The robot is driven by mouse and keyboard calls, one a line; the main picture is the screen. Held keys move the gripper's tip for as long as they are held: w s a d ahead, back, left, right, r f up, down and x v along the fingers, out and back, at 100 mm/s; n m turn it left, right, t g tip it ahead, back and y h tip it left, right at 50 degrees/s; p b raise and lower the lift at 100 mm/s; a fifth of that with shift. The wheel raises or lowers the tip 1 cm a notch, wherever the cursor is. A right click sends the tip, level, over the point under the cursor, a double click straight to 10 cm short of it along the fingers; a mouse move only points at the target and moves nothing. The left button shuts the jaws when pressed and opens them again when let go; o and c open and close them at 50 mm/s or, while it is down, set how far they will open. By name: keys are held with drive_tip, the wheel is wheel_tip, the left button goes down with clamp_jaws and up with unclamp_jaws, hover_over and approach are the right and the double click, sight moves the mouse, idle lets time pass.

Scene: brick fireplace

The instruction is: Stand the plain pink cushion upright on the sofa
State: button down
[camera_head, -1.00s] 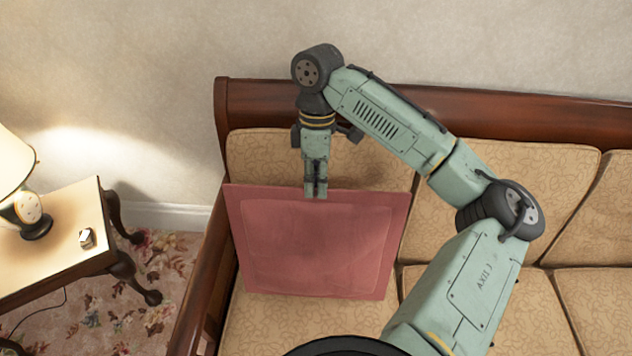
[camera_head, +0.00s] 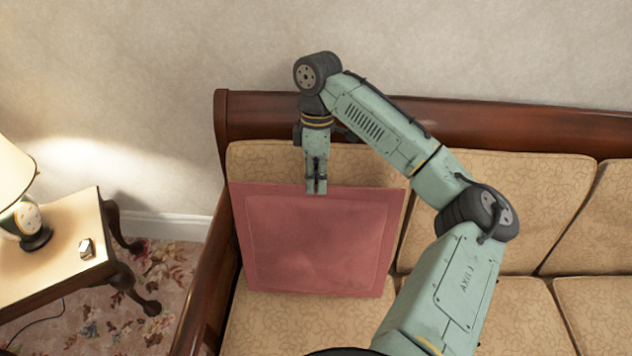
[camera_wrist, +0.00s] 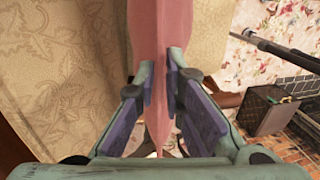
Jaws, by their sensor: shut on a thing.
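The plain pink cushion (camera_head: 318,245) stands near upright at the left end of the sofa (camera_head: 480,330), its broad face toward the head camera. Its lower edge is at the seat, and whether it bears on the seat is hard to tell. My gripper (camera_head: 316,188) points down at the middle of the cushion's top edge and is shut on it. In the wrist view the cushion (camera_wrist: 160,40) runs as a thin pink strip between the two finger pads of my gripper (camera_wrist: 159,90). The cushion's back side is hidden in the head view.
Tan back cushions (camera_head: 490,205) and a wooden back rail (camera_head: 480,115) lie behind. The wooden left armrest (camera_head: 205,285) is close beside the pink cushion. A side table (camera_head: 60,250) with a lamp (camera_head: 22,215) stands at the left. The seat to the right is empty of loose things.

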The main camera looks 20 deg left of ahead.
drive_tip(key=c, duration=1.6)
unclamp_jaws()
wheel_tip(320, 180, up, 3)
drive_tip(key=p, duration=0.3)
wheel_tip(320, 180, up, 7)
